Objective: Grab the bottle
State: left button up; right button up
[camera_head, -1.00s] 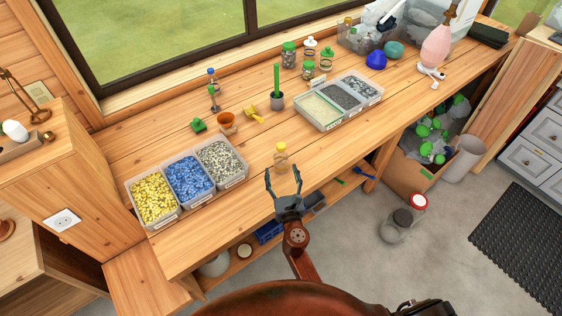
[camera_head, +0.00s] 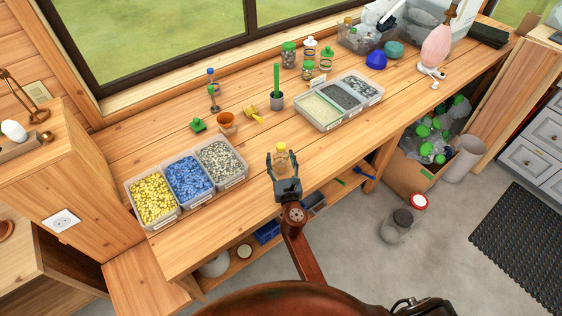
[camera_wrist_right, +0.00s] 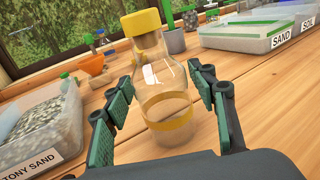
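The bottle is clear with a yellow cap and a yellow band near its base. It stands upright on the wooden workbench (camera_head: 330,160), near the front edge, and the head view shows the bottle (camera_head: 281,158) just beyond my right gripper (camera_head: 283,161). In the right wrist view the bottle (camera_wrist_right: 163,90) stands between the fingers of the right gripper (camera_wrist_right: 160,98). The fingers are open, one on each side, with visible gaps to the glass. My left gripper is not in view.
Three bins of yellow, blue and grey stones (camera_head: 190,176) stand left of the bottle. A tray of sand and soil (camera_head: 322,124) stands behind to the right. Bench around the bottle is clear.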

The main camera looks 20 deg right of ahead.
jog(key=c, duration=0.9)
jog(key=shift+c, duration=0.5)
jog(key=shift+r, duration=0.1)
